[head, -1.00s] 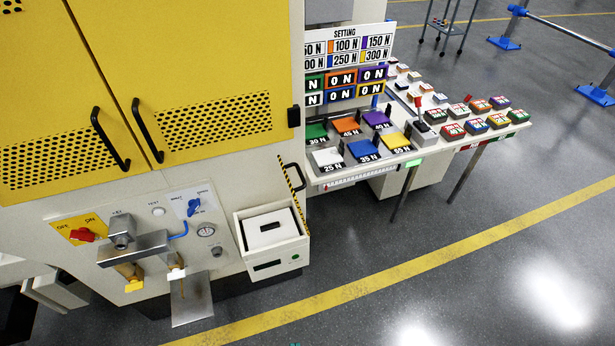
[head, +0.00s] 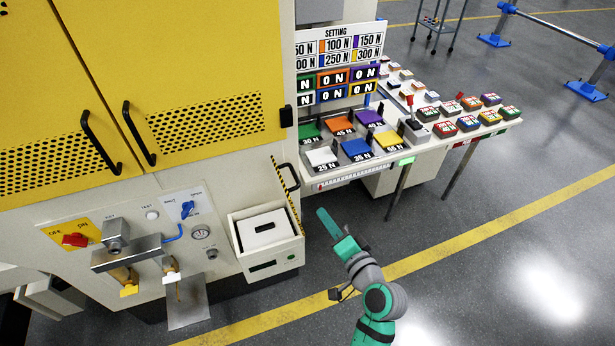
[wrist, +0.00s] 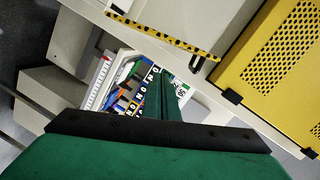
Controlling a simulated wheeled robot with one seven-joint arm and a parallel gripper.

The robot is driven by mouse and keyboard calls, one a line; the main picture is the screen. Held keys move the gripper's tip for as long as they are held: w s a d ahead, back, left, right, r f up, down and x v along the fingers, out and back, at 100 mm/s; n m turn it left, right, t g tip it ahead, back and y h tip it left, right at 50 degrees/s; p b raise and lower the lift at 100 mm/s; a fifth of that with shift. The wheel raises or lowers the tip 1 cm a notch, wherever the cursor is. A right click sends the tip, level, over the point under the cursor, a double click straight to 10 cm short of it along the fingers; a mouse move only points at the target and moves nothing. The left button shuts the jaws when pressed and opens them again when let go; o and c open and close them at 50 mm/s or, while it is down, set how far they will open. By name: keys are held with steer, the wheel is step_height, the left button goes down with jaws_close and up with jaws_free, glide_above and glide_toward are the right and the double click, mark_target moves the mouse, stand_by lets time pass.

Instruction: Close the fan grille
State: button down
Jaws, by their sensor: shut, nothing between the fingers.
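No part is clearly marked as the fan grille. A hatch edge with yellow-black stripes (head: 284,197) and a black handle (head: 290,177) is on the machine's right side, seen nearly edge-on; I cannot tell whether it is the grille or how far it stands open. The striped edge (wrist: 165,38) and a dark handle (wrist: 121,72) also show in the wrist view. My gripper (head: 322,213) is shut and empty, right of the striped edge and apart from it in the picture. Its green fingers (wrist: 168,85) show in the wrist view.
Yellow doors with perforated panels (head: 205,122) are at upper left. A white open box (head: 264,262) projects below the striped edge. A bench (head: 360,172) with coloured weight blocks stands to the right. The floor (head: 480,290) at lower right is clear.

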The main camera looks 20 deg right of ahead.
steer(key=d+r+n+y, duration=0.15)
steer(key=d+r, duration=0.25)
steer(key=r, duration=0.4)
steer(key=w+a+f, duration=0.2)
steer(key=w+a, duration=0.4)
steer(key=w, duration=0.4)
steer(key=shift+y, duration=0.35)
steer(key=shift+d+m, duration=0.1)
steer(key=shift+m, duration=0.15)
steer(key=shift+w+r+t, duration=0.1)
steer(key=shift+t, duration=0.2)
